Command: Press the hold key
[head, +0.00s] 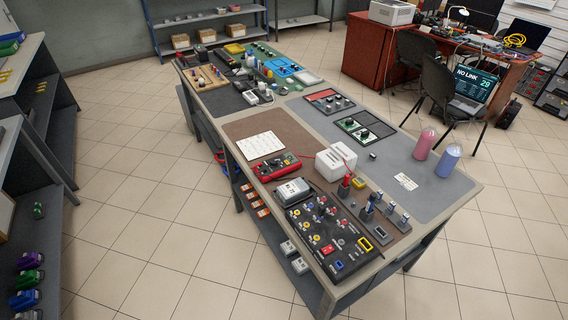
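A red hand-held instrument (277,167) lies on the brown mat near the left edge of the bench. It looks like a multimeter, and a thin red lead runs from near it. Its keys are too small to read, so I cannot tell a hold key on it. A grey-white device (292,190) with a small label or display lies just in front of it, at the edge of a black panel (333,238) with several coloured knobs and sockets. My gripper is not in view.
A white block (336,163) stands right of the red instrument. Small upright holders stand at the bench's right front. A pink bottle (423,144) and a blue bottle (448,161) stand at the right edge. The tiled floor (150,210) left of the bench is clear.

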